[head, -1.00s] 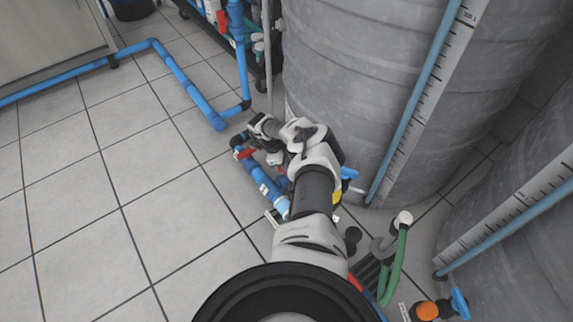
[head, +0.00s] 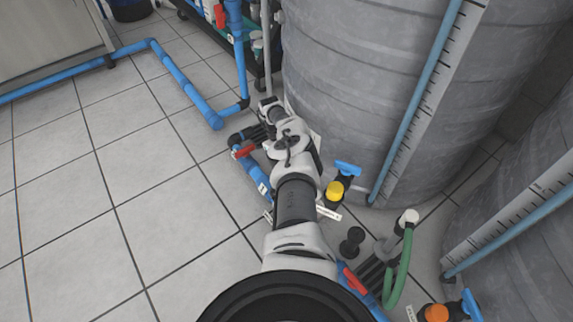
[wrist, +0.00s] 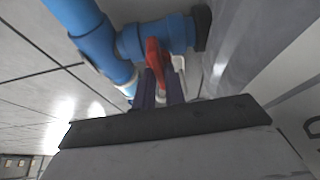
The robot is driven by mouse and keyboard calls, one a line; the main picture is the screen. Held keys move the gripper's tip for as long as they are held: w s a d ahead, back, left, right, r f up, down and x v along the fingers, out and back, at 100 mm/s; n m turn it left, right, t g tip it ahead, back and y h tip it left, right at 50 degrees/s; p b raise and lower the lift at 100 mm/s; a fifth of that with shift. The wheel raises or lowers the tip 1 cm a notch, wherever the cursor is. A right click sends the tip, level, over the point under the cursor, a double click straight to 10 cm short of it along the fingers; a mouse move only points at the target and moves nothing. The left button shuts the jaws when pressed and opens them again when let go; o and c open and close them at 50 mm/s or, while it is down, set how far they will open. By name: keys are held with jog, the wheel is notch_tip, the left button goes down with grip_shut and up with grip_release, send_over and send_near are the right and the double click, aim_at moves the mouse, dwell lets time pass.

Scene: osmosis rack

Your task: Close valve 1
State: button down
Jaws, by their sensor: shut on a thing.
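In the wrist view a red valve handle (wrist: 155,58) stands at a blue pipe fitting (wrist: 165,36). My gripper (wrist: 160,90) is shut on the lower part of this handle, with a dark finger on each side. In the head view my arm hides the gripper's fingertips and the held handle. A red handle (head: 243,151) shows on the blue floor pipe, left of my arm. Another red handle (head: 353,281) lies to the right, near my arm's base. I cannot read which valve is number 1.
A large grey tank (head: 360,80) stands close right of my arm. A yellow-capped valve with a blue handle (head: 347,168), a green hose (head: 399,270) and an orange-capped valve (head: 436,313) are at the right. The tiled floor (head: 110,220) at left is clear.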

jog(key=shift+m, duration=0.3)
dwell(0.4)
jog(key=c, duration=1.5)
grip_release()
jog(key=shift+o, duration=0.2)
jog(key=b+v, duration=0.2)
jog(key=v, duration=1.1)
jog(key=shift+w+r, duration=0.15)
jog(key=shift+r, duration=0.25)
